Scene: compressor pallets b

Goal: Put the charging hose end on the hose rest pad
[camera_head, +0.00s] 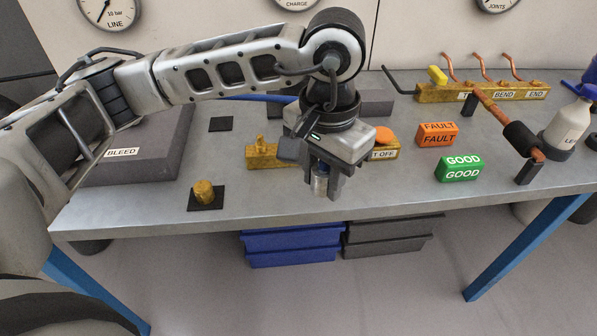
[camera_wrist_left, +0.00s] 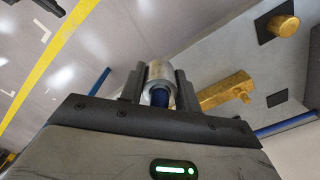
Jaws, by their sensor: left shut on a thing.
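My left gripper (camera_head: 326,188) is shut on the silver charging hose end (camera_head: 320,184), held out over the front part of the grey bench. In the left wrist view the silver hose end (camera_wrist_left: 157,72), with a blue part below it, sits between the fingers of the gripper (camera_wrist_left: 158,88). The blue hose (camera_head: 268,97) shows behind my arm. A bare black square pad (camera_head: 220,124) lies on the bench at the back left. A brass cap (camera_head: 204,190) stands on another black pad (camera_head: 206,205) at the front left. No label shows which is the hose rest pad.
A brass fitting (camera_head: 265,155) stands just left of the gripper. A grey BLEED block (camera_head: 140,150) is at the left. Orange FAULT (camera_head: 438,134) and green GOOD (camera_head: 459,168) blocks, a copper joint on supports and a white bottle (camera_head: 567,125) are at the right.

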